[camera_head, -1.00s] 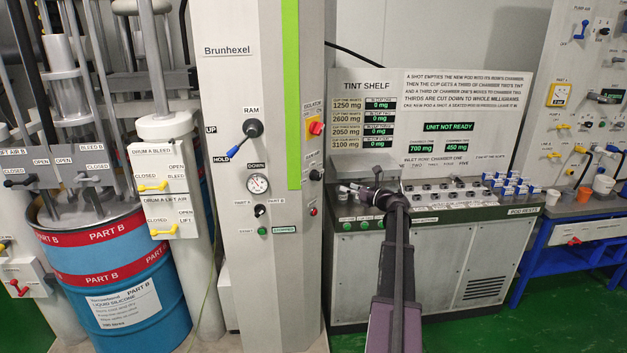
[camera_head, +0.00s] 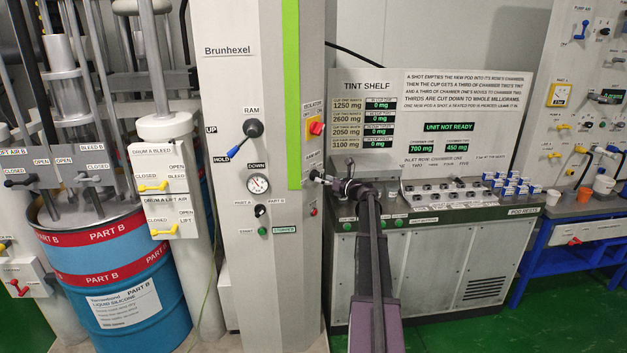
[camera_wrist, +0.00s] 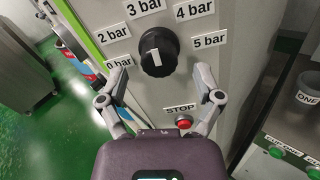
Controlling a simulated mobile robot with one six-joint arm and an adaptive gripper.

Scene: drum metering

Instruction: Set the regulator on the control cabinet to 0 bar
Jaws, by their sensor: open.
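The regulator is a black round knob (camera_wrist: 157,52) with a white mark, on the grey side face of the control cabinet (camera_head: 250,100). In the wrist view, labels 0 bar (camera_wrist: 118,63), 2 bar, 3 bar, 4 bar and 5 bar surround it. I cannot tell for certain which label the mark points at. My gripper (camera_wrist: 160,76) is open, its fingers spread left and right of the knob and apart from it.
A red STOP button (camera_wrist: 183,123) sits below the knob, near the right finger. The tint shelf (camera_head: 440,282) stands to the right of the cabinet, under my arm. A blue drum (camera_head: 125,265) stands to the left. Green floor lies open in front of the shelf.

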